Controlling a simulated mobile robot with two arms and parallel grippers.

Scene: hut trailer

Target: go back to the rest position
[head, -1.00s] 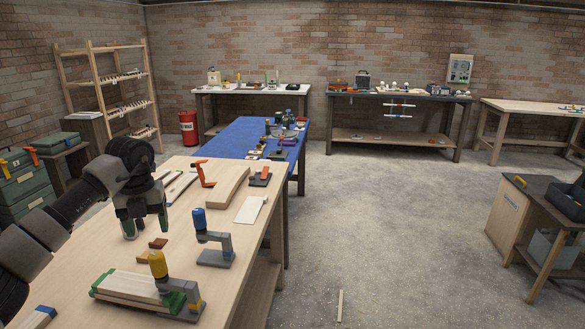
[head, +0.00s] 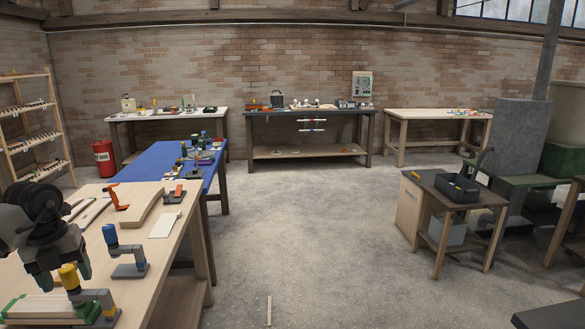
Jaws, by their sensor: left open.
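My left gripper (head: 68,284) hangs over the wooden workbench (head: 183,236) at the left of the head view, fingers pointing down. My right gripper is not in view.
The bench also holds an orange clamp (head: 118,198), a curved wooden piece (head: 142,205) and a pale flat plate (head: 164,225). A blue-topped table (head: 152,160) stands behind. A dark-topped cart (head: 436,187) stands right. The middle floor is clear except for a thin stick (head: 269,311).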

